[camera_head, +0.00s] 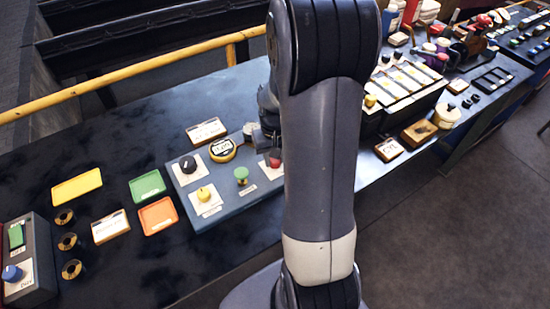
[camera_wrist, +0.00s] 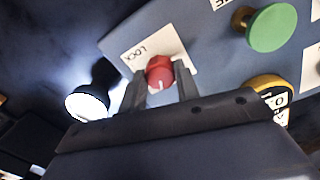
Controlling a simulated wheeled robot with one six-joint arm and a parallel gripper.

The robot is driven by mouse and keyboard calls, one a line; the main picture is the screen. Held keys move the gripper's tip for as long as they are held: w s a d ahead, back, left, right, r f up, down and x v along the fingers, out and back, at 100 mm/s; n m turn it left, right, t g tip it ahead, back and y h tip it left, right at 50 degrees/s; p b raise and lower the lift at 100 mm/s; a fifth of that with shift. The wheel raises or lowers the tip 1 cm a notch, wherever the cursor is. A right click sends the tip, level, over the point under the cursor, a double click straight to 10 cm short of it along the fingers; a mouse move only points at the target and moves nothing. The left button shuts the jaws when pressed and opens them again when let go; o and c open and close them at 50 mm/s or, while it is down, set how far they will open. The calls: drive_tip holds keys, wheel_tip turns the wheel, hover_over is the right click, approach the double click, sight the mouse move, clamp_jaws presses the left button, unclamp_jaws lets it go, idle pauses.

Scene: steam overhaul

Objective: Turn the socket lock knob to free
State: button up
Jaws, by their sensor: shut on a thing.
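The red socket lock knob (camera_wrist: 160,70) stands on a white plate (camera_wrist: 140,54) marked "LOCK". A white pointer mark on the knob shows in the wrist view. My gripper (camera_wrist: 159,78) is shut on the knob, with one dark finger on each side. In the head view the red knob (camera_head: 275,159) shows just left of my arm link, at the right part of the blue-grey panel (camera_head: 228,207). My arm hides the panel's right end in that view.
On the same panel are a green knob (camera_head: 241,174), a yellow knob (camera_head: 204,194), a black knob (camera_head: 188,164) and a round yellow-rimmed gauge (camera_head: 222,149). A lamp-like white disc (camera_wrist: 87,103) stands close to my gripper. Coloured trays lie left on the bench.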

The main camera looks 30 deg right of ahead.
drive_tip(key=n+b, duration=0.1)
drive_tip(key=n, duration=0.3)
drive_tip(key=shift+n, duration=0.3)
idle(0.4)
drive_tip(key=o, duration=1)
drive_tip(key=shift+c, duration=0.2)
wheel_tip(320, 180, up, 11)
drive_tip(key=shift+f, duration=0.2)
wheel_tip(320, 180, down, 11)
drive_tip(key=shift+r, duration=0.15)
